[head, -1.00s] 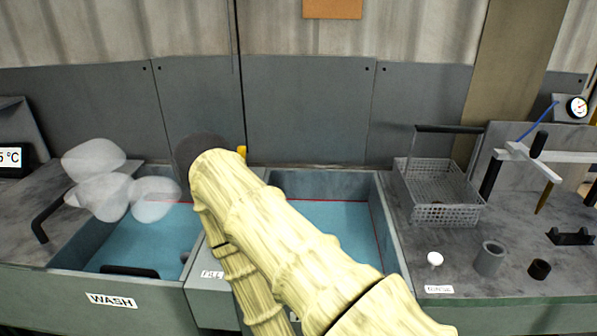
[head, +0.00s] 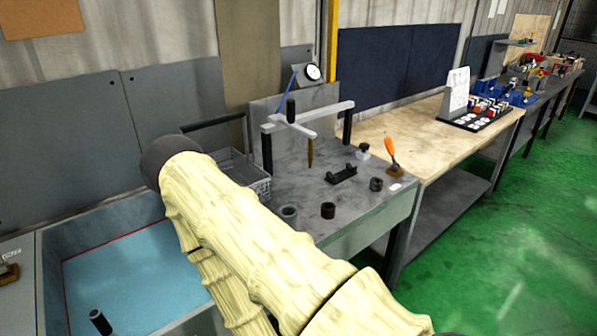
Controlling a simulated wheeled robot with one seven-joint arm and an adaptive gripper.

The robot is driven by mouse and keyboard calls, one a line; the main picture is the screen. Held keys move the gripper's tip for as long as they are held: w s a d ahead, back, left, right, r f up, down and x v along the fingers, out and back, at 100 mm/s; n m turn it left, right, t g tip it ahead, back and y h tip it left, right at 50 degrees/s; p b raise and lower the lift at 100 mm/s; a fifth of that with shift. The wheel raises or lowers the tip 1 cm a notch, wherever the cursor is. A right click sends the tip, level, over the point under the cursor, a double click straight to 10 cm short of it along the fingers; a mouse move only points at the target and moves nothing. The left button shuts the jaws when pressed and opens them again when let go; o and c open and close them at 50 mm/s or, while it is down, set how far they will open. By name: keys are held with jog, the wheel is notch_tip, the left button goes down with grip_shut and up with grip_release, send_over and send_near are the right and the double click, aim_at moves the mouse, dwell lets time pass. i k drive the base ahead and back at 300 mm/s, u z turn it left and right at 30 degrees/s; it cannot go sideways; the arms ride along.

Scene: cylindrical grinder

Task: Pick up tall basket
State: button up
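A grey wire-mesh basket (head: 250,172) with a dark raised handle (head: 212,122) stands on the grey worktop, just right of the blue-water basin. My pale yellow arm covers its front left part. It is the only basket I see, so I cannot compare its height with another. My arm reaches up from the bottom right and ends in view at a dark round joint left of the basket. My gripper is not visible in the head view.
The basin (head: 52,262) lies left, with a dark tube (head: 100,321) in it. The worktop holds a gauge stand (head: 305,122), grey and dark rings (head: 328,210), a black cradle (head: 341,175) and an orange-handled tool (head: 391,157). A wooden bench (head: 420,135) and open green floor lie right.

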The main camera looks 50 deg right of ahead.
aim_at(240, 169)
jog(key=u, duration=2.35)
jog(key=k, duration=1.8)
jog(key=z, duration=2.1)
